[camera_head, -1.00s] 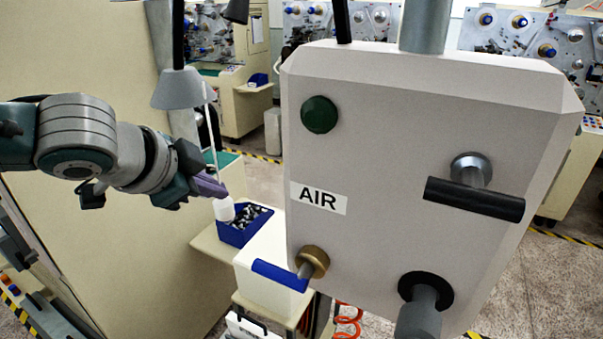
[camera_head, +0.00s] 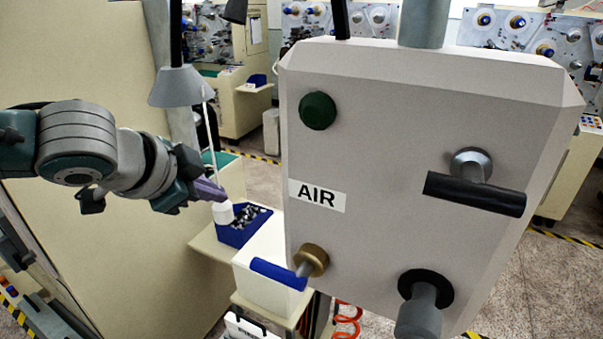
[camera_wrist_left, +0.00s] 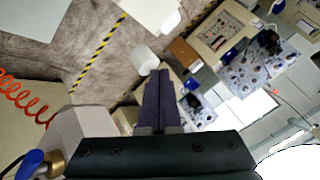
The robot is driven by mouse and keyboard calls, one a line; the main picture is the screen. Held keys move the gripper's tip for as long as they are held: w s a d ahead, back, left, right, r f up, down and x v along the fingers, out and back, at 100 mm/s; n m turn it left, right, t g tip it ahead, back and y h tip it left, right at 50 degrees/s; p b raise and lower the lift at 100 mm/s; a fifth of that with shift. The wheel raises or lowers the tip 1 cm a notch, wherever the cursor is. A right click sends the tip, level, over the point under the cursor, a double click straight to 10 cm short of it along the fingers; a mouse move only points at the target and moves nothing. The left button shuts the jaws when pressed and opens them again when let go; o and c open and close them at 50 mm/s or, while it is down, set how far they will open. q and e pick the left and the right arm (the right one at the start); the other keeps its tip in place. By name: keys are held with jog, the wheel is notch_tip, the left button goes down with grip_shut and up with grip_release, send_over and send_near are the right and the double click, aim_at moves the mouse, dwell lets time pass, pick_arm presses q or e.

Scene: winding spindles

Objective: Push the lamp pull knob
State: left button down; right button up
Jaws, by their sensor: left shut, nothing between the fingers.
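The lamp pull knob (camera_head: 222,212) is a small white piece at the lower end of a thin white cord. The cord hangs from the grey cone lamp shade (camera_head: 182,87). My left gripper (camera_head: 211,190) is shut and empty, with its purple fingers just above and left of the knob in the head view. In the left wrist view a white rounded piece (camera_wrist_left: 149,59), apparently the knob, is just beyond the closed purple fingertips (camera_wrist_left: 159,73). I cannot tell whether they touch. My right gripper is not in view.
A large pale AIR panel (camera_head: 400,130) with handles and a green button fills the right of the head view. Behind the knob are a blue bin (camera_head: 232,236) of small parts and a white box (camera_head: 265,288). A tall beige cabinet (camera_head: 95,60) stands behind my left arm.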

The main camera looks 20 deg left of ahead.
aim_at(216, 208)
pick_arm(q)
jog(key=shift+f+b, duration=0.35)
jog(key=shift+f, duration=0.15)
dwell(0.4)
jog(key=shift+r+p, duration=0.95)
jog(key=shift+p, duration=0.1)
notch_tip(216, 208, up, 2)
jog(key=shift+r+p, duration=0.2)
jog(key=shift+p, duration=0.65)
jog(key=shift+r, duration=1.8)
